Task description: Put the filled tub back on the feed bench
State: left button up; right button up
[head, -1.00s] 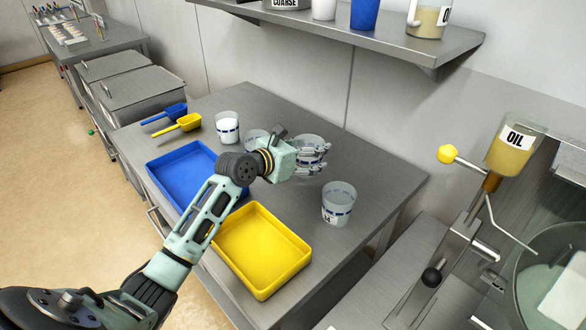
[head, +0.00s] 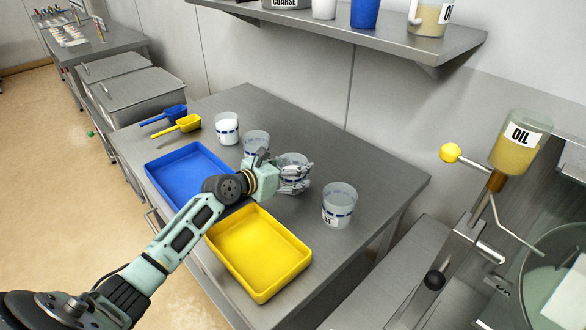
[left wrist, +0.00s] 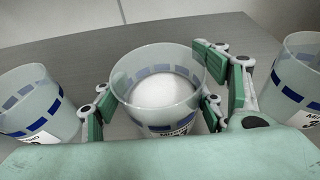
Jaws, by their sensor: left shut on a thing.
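The tub (left wrist: 155,92) is clear with a blue dashed band and holds white powder, as the left wrist view shows. My left gripper (head: 293,180) is shut around it, with fingers on both sides of its wall. In the head view the tub (head: 292,160) is partly hidden by the fingers. It is upright at the feed bench (head: 345,150), in the row between two other tubs. I cannot tell for sure whether its base touches the bench top. My right gripper is not in view.
A clear tub (head: 257,142) is left of the held one, another (head: 339,205) right of it, and a white-filled tub (head: 227,128) farther left. The oil dispenser (head: 518,145) stands right.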

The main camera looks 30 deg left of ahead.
pick_arm(q)
jog(key=o, duration=1.7)
jog(key=shift+f, duration=0.15)
jog(key=shift+c, duration=0.2)
jog(key=shift+r, duration=0.2)
jog(key=shift+s, duration=0.35)
jog(key=v, duration=1.1)
jog(key=shift+s, duration=0.15)
jog(key=shift+a+r, duration=0.15)
